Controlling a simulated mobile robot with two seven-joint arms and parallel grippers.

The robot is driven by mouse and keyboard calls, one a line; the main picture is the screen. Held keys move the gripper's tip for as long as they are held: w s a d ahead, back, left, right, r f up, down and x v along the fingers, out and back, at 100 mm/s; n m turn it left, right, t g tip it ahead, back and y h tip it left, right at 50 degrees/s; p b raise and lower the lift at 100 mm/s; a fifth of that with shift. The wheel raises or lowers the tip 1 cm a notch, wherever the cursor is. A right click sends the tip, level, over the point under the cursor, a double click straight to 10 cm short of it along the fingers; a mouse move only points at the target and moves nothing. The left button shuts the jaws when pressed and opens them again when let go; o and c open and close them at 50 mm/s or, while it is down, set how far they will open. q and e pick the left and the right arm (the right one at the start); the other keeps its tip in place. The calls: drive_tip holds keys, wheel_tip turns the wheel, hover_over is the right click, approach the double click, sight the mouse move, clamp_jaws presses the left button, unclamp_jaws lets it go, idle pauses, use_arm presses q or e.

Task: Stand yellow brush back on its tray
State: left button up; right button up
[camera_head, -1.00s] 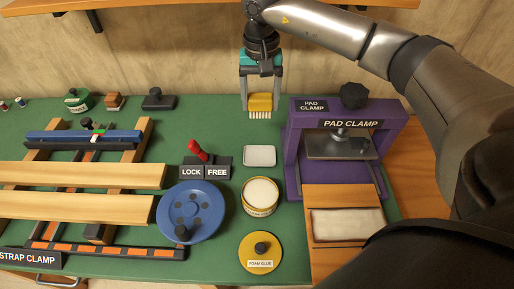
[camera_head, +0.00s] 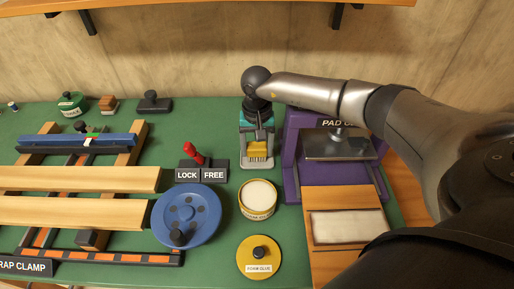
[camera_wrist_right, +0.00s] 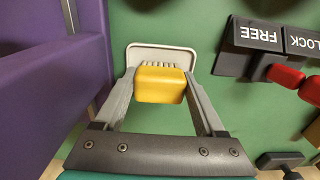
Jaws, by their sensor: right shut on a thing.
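The yellow brush (camera_head: 258,149) is upright with its pale bristles down. It also shows in the right wrist view (camera_wrist_right: 160,86). My right gripper (camera_head: 257,151) is shut on it, one finger on each side. The small white tray (camera_head: 257,164) lies right under the brush and is partly hidden by it and the fingers. In the right wrist view the tray's rim (camera_wrist_right: 160,48) shows beyond the bristles. I cannot tell whether the bristles touch the tray. My left gripper is not in view.
The purple pad clamp (camera_head: 291,155) stands close to the right of the gripper. The LOCK/FREE block with its red lever (camera_head: 193,152) is to the left. An open glue tin (camera_head: 258,197), its yellow lid (camera_head: 259,258) and a blue wheel (camera_head: 188,214) lie nearer.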

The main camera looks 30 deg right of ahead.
sight(257, 146)
drive_tip(key=o, duration=1.2)
drive_tip(key=shift+c, duration=0.2)
drive_tip(key=shift+r, duration=0.15)
wheel_tip(257, 146, up, 12)
drive_tip(key=p, duration=0.1)
